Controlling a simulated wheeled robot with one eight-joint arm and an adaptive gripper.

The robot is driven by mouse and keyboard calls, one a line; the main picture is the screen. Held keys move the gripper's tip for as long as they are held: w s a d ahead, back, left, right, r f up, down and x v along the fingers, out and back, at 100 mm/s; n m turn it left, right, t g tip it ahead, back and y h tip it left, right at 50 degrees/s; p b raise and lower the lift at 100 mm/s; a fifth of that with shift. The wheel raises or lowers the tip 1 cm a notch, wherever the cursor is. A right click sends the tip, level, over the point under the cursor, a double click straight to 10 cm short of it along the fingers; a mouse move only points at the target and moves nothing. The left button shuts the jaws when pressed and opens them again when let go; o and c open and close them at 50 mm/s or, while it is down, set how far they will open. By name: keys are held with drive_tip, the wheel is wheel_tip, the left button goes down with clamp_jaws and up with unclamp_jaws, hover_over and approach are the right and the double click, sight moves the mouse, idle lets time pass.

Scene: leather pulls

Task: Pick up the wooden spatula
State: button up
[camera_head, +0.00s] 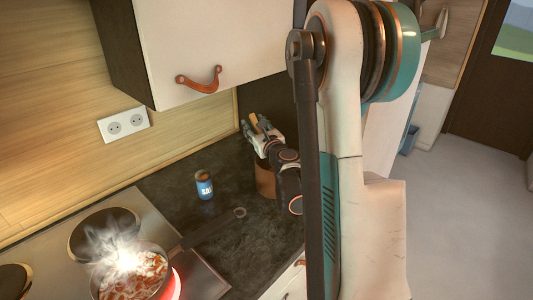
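My gripper (256,127) is above a brown cylindrical holder (265,181) at the back right of the dark counter. A small tan wooden piece (254,119) shows at the gripper's fingers. It looks like the end of the wooden spatula, but most of it is hidden by the gripper and arm. I cannot tell whether the fingers are shut on it or only around it. The right side of the holder is hidden behind my arm.
A small blue jar (204,186) stands on the counter (245,245), left of the holder. A steaming pan (163,284) sits on the stove (150,222), its handle reaching right. A wall cabinet (205,45) hangs above the counter. Open floor (465,200) lies at right.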

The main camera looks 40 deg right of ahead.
clamp_jaws()
wheel_tip(320, 180, up, 10)
drive_tip(key=p, duration=0.4)
idle(0.3)
